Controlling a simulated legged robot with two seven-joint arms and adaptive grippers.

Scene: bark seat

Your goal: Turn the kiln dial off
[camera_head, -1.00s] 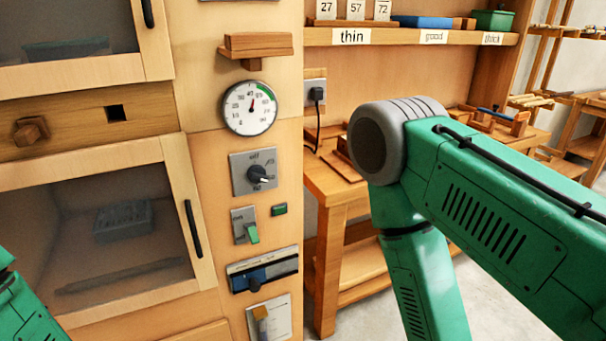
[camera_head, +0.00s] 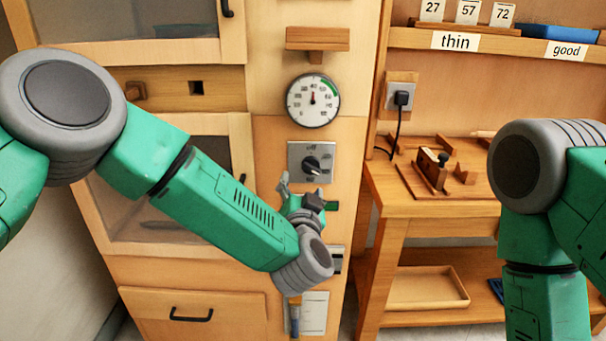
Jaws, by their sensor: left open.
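The kiln dial (camera_head: 312,164) is a black knob on a grey square plate on the wooden kiln front. Its plate has an "off" label at the top, and the knob's light mark points to the lower right, away from "off". My left gripper (camera_head: 299,190) is just below the dial plate, slightly left of the knob, with its fingers apart and empty. It appears apart from the knob.
A round gauge (camera_head: 313,100) is above the dial, under a small wooden ledge (camera_head: 317,39). The kiln door (camera_head: 240,150) with its window is at left, partly behind my left arm. A workbench (camera_head: 440,206) with wooden tools and a socket (camera_head: 400,93) stand to the right.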

